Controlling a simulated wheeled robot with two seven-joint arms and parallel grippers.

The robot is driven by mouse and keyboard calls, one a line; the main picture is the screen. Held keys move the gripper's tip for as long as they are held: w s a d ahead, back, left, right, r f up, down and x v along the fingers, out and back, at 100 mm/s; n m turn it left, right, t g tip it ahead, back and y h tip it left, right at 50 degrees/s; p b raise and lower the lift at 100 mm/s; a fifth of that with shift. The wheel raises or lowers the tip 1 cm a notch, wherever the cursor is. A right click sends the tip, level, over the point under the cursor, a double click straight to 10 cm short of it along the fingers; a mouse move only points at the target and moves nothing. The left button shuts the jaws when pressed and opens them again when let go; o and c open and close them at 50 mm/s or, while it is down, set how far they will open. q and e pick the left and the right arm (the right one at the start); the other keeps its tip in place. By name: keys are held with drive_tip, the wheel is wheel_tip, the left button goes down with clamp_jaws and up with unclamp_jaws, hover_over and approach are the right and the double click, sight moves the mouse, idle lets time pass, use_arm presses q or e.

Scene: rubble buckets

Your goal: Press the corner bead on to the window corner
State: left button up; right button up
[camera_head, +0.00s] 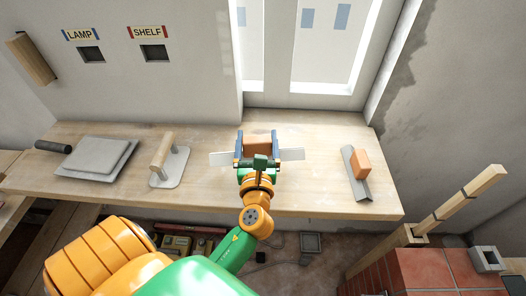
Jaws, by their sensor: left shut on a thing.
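My left gripper (258,163) reaches over the middle of the bench and is shut on a brown block (257,141). A pale, flat strip (222,158) sticks out on both sides of the fingers; it looks like the corner bead, with the block as its grip. The fingers hide its middle, and I cannot tell whether it touches the bench. The window corner (238,60), the upright white wall edge left of the window, stands behind and apart from the gripper. My right gripper is out of view.
On the wooden bench (310,195) lie a grey angled strip with an orange block (361,165) at right, a wood-handled float (165,165) and stacked grey plates (95,158) at left. Bricks (420,272) stand at lower right. The bench between gripper and window is clear.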

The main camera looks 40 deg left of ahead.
sight(263, 150)
use_arm(q)
drive_tip(key=w+f, duration=0.1)
drive_tip(key=f, duration=0.1)
drive_tip(key=f+b, duration=0.1)
drive_tip(key=w+f, duration=0.1)
drive_tip(key=f, duration=0.1)
drive_tip(key=shift+w+a+f, duration=0.1)
drive_tip(key=shift+w+f, duration=0.25)
drive_tip(key=shift+f, duration=0.2)
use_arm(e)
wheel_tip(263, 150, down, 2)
use_arm(q)
drive_tip(key=shift+f, duration=0.15)
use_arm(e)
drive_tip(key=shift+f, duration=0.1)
use_arm(q)
drive_tip(key=o, duration=1.2)
